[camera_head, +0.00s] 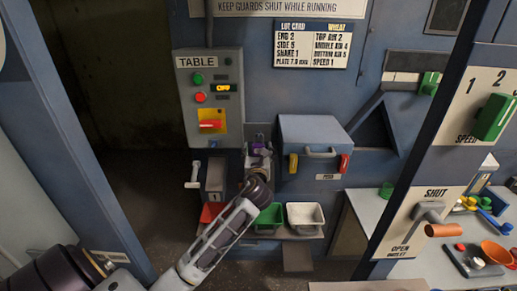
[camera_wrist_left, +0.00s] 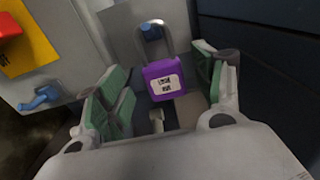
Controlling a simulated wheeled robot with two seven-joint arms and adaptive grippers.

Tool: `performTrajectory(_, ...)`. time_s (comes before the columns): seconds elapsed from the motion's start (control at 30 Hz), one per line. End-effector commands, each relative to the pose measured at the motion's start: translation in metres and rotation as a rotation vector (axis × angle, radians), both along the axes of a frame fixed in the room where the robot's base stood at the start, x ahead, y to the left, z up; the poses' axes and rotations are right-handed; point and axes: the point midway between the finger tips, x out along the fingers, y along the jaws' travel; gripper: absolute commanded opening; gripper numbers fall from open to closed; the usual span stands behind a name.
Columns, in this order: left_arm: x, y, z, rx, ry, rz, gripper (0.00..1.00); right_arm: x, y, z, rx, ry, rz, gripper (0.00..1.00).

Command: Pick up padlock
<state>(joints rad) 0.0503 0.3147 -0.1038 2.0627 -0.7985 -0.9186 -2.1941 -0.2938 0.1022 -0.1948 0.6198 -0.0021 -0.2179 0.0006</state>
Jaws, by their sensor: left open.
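The purple padlock (camera_wrist_left: 166,81) with a white label hangs by its grey shackle from a blue peg (camera_wrist_left: 151,31) on a grey plate. My left gripper (camera_wrist_left: 163,98) is open, with one green-padded finger on each side of the padlock and visible gaps between. In the head view the padlock (camera_head: 258,147) is a small purple patch, partly hidden by my left gripper (camera_head: 259,160). My right gripper is not in view.
A grey TABLE control box (camera_head: 209,62) with buttons and a red switch is above left. A feed box (camera_head: 312,135) with a handle is close on the right. Green (camera_head: 270,216) and white (camera_head: 304,212) trays sit below.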

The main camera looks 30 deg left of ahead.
Motion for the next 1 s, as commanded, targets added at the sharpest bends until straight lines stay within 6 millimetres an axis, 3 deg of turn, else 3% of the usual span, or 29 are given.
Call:
performTrajectory(0.4, 0.031, 0.017, 0.001, 0.001, 0.001, 0.0, 0.68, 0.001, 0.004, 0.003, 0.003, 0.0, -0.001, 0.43)
performTrajectory(0.9, 0.033, 0.018, 0.001, -0.001, 0.001, 0.0, 0.68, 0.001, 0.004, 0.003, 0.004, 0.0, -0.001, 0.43)
performTrajectory(1.0, 0.033, 0.018, 0.001, 0.0, 0.0, 0.0, 0.58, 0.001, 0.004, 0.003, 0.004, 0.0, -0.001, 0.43)
